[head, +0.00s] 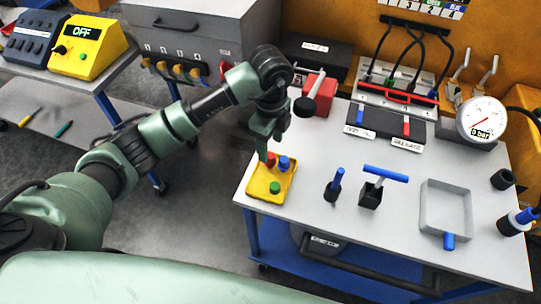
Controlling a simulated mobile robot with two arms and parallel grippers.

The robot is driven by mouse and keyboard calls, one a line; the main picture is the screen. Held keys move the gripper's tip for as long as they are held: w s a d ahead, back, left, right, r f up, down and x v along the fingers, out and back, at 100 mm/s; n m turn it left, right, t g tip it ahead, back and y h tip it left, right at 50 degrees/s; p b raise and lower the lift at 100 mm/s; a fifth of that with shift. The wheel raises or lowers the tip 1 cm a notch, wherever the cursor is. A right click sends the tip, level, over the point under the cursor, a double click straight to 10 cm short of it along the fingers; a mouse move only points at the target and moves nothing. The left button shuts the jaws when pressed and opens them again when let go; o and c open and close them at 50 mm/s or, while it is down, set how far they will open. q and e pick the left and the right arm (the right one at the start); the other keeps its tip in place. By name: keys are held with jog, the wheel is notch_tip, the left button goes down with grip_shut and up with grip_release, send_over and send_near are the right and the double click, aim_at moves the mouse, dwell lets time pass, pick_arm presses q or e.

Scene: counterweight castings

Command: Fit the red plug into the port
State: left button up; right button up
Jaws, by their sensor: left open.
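The red plug (271,159) stands at the back of a small yellow tray (256,187) on the near left of the white table. A blue plug (284,164) and a green piece (275,187) are in the same tray. My left gripper (265,150) points down just above the red plug, with its fingers open. It partly covers the plug, and I cannot tell if they touch. A panel with black cables (398,95) stands at the back, with a blue and a red piece at its front. I cannot tell which opening is the port. My right gripper is out of view.
A red box (319,92) with a black-knobbed lever stands behind my gripper. A blue T-handle (385,174), a small black-and-blue stand (333,187), a square grey frame (445,207) and a dial gauge (483,120) stand to the right.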

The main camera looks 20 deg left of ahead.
aim_at(271, 156)
pick_arm(q)
jog(key=shift+f, duration=0.45)
jog(key=f, duration=0.1)
jog(key=f+p, duration=0.1)
jog(key=f, duration=0.1)
jog(key=f+p, duration=0.1)
jog(key=f, duration=0.1)
jog(key=shift+w+a, duration=0.1)
jog(key=shift+w, duration=0.2)
jog(key=shift+f, duration=0.2)
jog(key=shift+c, duration=0.9)
grip_shut()
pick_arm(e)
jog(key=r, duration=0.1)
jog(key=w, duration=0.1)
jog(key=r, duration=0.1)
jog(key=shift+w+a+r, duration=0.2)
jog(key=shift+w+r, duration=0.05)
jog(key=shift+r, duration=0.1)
